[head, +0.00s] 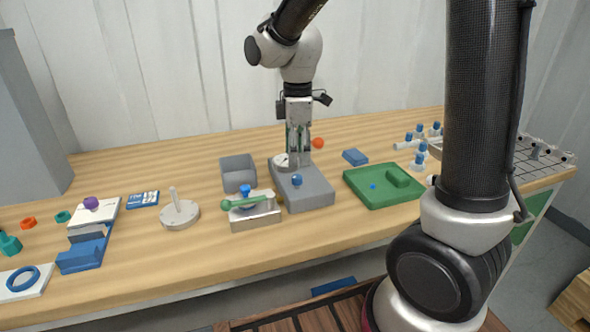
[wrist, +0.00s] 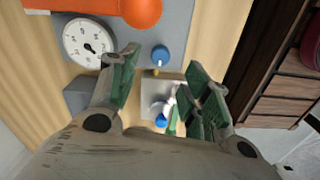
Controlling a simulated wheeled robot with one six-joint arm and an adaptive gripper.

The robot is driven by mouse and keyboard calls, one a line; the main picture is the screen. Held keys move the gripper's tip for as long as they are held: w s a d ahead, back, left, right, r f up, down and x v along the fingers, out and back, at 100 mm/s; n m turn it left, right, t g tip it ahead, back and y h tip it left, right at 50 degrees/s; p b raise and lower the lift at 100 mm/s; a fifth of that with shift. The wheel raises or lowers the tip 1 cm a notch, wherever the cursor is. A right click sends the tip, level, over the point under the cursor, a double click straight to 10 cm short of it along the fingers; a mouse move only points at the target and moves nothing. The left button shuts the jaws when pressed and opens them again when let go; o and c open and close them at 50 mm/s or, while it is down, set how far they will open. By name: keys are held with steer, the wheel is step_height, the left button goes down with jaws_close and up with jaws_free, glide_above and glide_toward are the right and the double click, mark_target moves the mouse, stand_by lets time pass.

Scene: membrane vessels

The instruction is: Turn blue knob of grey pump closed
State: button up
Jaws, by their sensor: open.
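The grey pump (head: 313,199) stands on the bench below my gripper (head: 298,152). Its round blue knob (head: 297,180) sits on the front part of its top. A white dial gauge (head: 281,161) and an orange ball (head: 318,143) are towards its back. In the wrist view, the blue knob (wrist: 160,54) shows between and slightly beyond the open green-padded fingertips of my gripper (wrist: 163,62). The gauge (wrist: 86,42) is to the left there, and the orange ball (wrist: 141,11) is at the top. The fingers hold nothing. Whether they touch the pump is unclear.
A metal block (head: 256,217) with a green lever and a blue cap stands close to the pump's left front. A grey open bin (head: 238,171) is behind it. A green tray (head: 377,199) is on the right. A round grey base with a peg (head: 179,214) stands further left.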

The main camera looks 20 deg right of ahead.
mark_target(297, 176)
step_height(297, 176, down, 7)
steer(key=shift+r, duration=0.1)
steer(key=shift+c, duration=0.2)
steer(key=c, duration=1)
